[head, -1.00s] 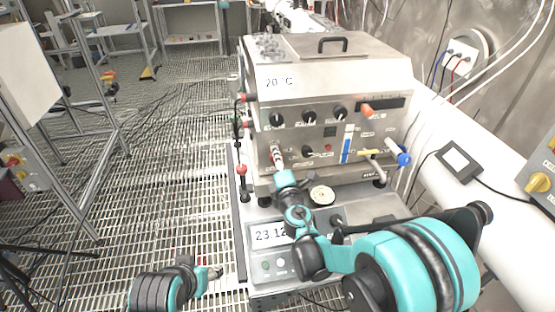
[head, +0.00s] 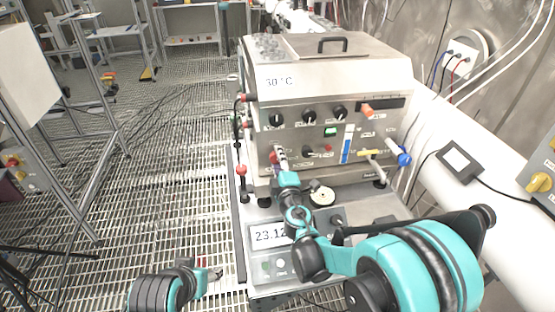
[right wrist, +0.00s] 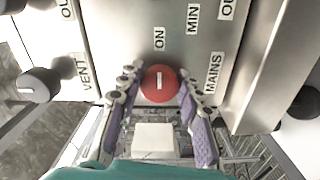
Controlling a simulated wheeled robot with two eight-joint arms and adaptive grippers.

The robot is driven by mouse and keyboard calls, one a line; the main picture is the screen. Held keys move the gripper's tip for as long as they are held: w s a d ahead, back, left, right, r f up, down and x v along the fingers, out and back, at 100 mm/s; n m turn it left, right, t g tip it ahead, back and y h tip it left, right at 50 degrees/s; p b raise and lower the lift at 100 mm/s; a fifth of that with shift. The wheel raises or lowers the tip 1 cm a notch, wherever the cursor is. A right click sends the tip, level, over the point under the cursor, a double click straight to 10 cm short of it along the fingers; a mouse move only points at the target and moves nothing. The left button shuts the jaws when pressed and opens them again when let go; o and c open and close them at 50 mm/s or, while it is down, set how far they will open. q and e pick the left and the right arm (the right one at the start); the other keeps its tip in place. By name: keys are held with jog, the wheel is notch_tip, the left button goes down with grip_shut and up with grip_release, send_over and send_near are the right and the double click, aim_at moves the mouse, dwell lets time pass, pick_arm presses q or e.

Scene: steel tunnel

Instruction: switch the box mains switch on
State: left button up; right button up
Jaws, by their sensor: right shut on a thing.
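The steel box (head: 345,80) stands on a bench unit in the head view, with knobs along its front. My right gripper (head: 279,156) is at the lower left of that front. In the right wrist view the red round mains switch (right wrist: 158,84) sits between the two purple-padded fingers of my right gripper (right wrist: 157,88), which are shut on it. Its white mark lines up toward the ON label (right wrist: 159,40); a MAINS label (right wrist: 213,73) is beside it. A green lamp (head: 330,132) glows on the front. My left gripper (head: 215,274) is low over the floor grating, its fingers too small to judge.
Black knobs (head: 309,116) and a blue-ended valve (head: 403,158) stick out of the box front. A display unit (head: 268,235) is below. A large white pipe (head: 480,200) runs along the right. Open floor grating (head: 170,170) lies to the left.

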jog(key=o, duration=1.2)
jog(key=shift+c, duration=0.2)
jog(key=s+d, duration=0.2)
jog(key=s, duration=0.9)
jog(key=shift+s+d, duration=0.2)
jog(key=shift+s, duration=0.2)
